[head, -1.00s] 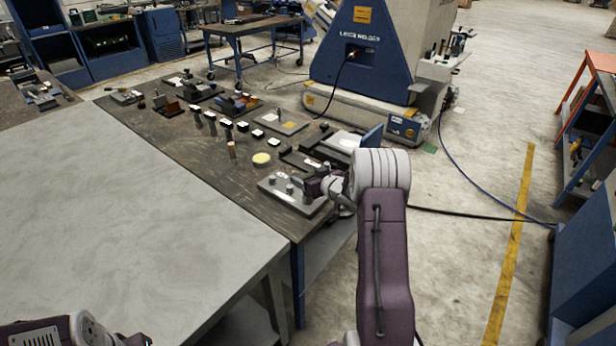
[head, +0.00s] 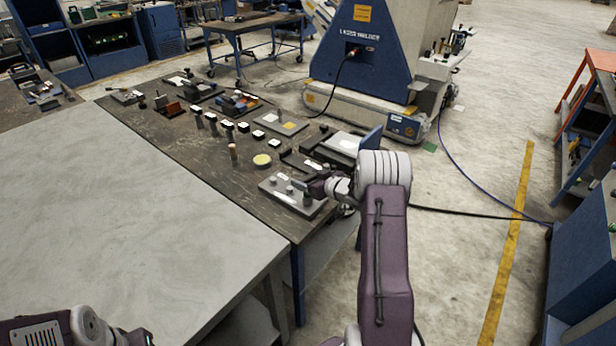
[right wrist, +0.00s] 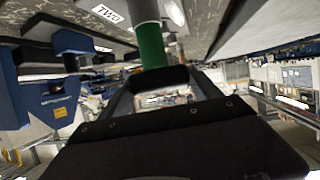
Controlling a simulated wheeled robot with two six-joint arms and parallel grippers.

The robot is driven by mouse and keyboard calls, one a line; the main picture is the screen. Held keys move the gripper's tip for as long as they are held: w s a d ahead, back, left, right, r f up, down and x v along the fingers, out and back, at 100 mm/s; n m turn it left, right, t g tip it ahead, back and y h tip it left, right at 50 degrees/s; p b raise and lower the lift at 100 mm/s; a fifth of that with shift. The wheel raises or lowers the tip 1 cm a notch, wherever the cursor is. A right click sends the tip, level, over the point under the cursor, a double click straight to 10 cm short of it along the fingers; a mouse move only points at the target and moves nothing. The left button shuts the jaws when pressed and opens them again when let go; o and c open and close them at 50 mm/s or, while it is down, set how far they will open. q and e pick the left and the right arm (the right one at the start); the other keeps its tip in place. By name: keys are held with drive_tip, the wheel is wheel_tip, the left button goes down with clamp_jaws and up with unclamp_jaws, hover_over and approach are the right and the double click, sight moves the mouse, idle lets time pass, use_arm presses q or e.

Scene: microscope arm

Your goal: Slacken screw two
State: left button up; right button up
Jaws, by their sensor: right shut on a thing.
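A grey plate (head: 270,186) with several small upright screws lies at the near right corner of the dark bench. My right gripper (head: 311,188) is at the plate's right side. In the right wrist view, a screw with a green band (right wrist: 151,46) stands between the fingers, and a white label reading "TWO" (right wrist: 106,13) is beside it. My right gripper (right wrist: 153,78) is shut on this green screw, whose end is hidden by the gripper. My left gripper (head: 138,338) is only partly in view at the bottom left, and its jaws are not clear.
The dark bench (head: 200,165) holds a wooden peg (head: 233,154), a yellow disc (head: 262,160), several white-topped posts and other fixtures beyond the plate. A pale table (head: 110,210) adjoins it at left, with a clear top. Open floor lies to the right.

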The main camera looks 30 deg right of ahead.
drive_tip(key=shift+r+n+y+p, duration=0.2)
drive_tip(key=shift+n+y+p, duration=0.5)
drive_tip(key=shift+p, duration=0.4)
drive_tip(key=shift+w+n+y, duration=0.1)
drive_tip(key=shift+n+y, duration=0.2)
drive_tip(key=shift+f+n+g+y, duration=0.1)
drive_tip(key=shift+n+g+y, duration=0.3)
wheel_tip(320, 180, up, 7)
drive_tip(key=p, duration=0.6)
drive_tip(key=shift+f+p, duration=0.2)
drive_tip(key=shift+p, duration=0.1)
drive_tip(key=shift+f, duration=0.1)
